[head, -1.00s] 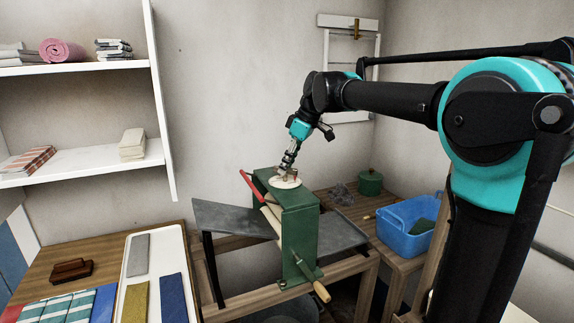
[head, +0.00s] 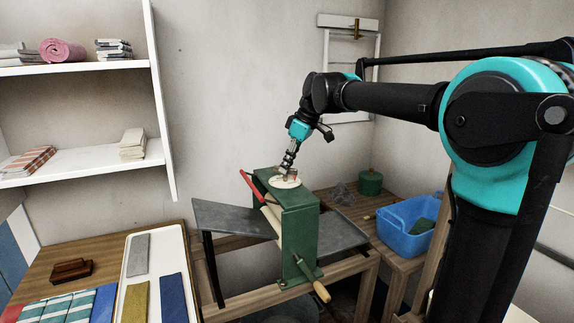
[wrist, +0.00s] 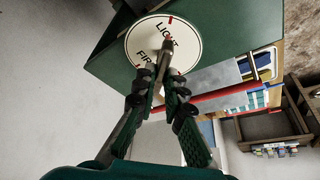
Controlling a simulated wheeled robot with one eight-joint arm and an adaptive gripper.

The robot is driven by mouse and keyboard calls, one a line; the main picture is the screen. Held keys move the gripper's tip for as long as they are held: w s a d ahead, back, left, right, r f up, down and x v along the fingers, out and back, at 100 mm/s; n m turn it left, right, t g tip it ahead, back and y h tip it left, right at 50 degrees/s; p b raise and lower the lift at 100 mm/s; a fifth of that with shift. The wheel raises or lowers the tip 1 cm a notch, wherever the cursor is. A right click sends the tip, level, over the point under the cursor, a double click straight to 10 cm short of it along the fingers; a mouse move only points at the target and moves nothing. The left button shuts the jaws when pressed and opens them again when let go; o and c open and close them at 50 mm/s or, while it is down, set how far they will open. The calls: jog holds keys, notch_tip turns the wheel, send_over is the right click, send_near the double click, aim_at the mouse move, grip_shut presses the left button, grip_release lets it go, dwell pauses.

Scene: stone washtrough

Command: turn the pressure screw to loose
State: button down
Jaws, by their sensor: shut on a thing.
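The green mangle (head: 300,225) stands on a wooden frame. A round white dial (head: 272,182) lies on its top. In the wrist view the dial (wrist: 135,42) reads LIGHT and FIRM, with a red tick near its upper edge. The pressure screw's grey-brown bar (wrist: 177,58) stands up from the dial's middle, with a red mark near its end. My gripper (wrist: 160,82) is shut on this bar from above; its fingers hide part of the screw and dial. In the head view my gripper (head: 288,168) points down at the dial. The word loose is not visible.
A red lever (head: 250,184) slants beside the mangle's top. A crank with a wooden handle (head: 321,292) sticks out in front. Grey boards (head: 232,217) extend on both sides. A blue basket (head: 405,238) and a green canister (head: 370,184) stand at the right.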

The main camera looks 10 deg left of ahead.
jog(key=m+t, duration=0.1)
jog(key=m, duration=0.2)
jog(key=m+t+h, duration=0.1)
jog(key=m, duration=0.3)
jog(key=shift+s+a, duration=0.15)
jog(key=m+h, duration=0.1)
jog(key=m, duration=0.2)
jog(key=m+t+h, duration=0.1)
jog(key=m, duration=0.2)
jog(key=shift+a+h, duration=0.15)
jog(key=shift+h, duration=0.15)
jog(key=m+h, duration=0.1)
jog(key=m, duration=0.2)
jog(key=m+h, duration=0.1)
jog(key=m, duration=0.2)
jog(key=shift+a+m, duration=0.15)
jog(key=shift+m, duration=0.15)
jog(key=m+g+h, duration=0.1)
jog(key=m, duration=0.3)
jog(key=shift+a+h, duration=0.1)
jog(key=shift+h, duration=0.3)
jog(key=shift+m+g+h, duration=0.3)
jog(key=shift+m+g, duration=0.1)
jog(key=shift+m, duration=1.3)
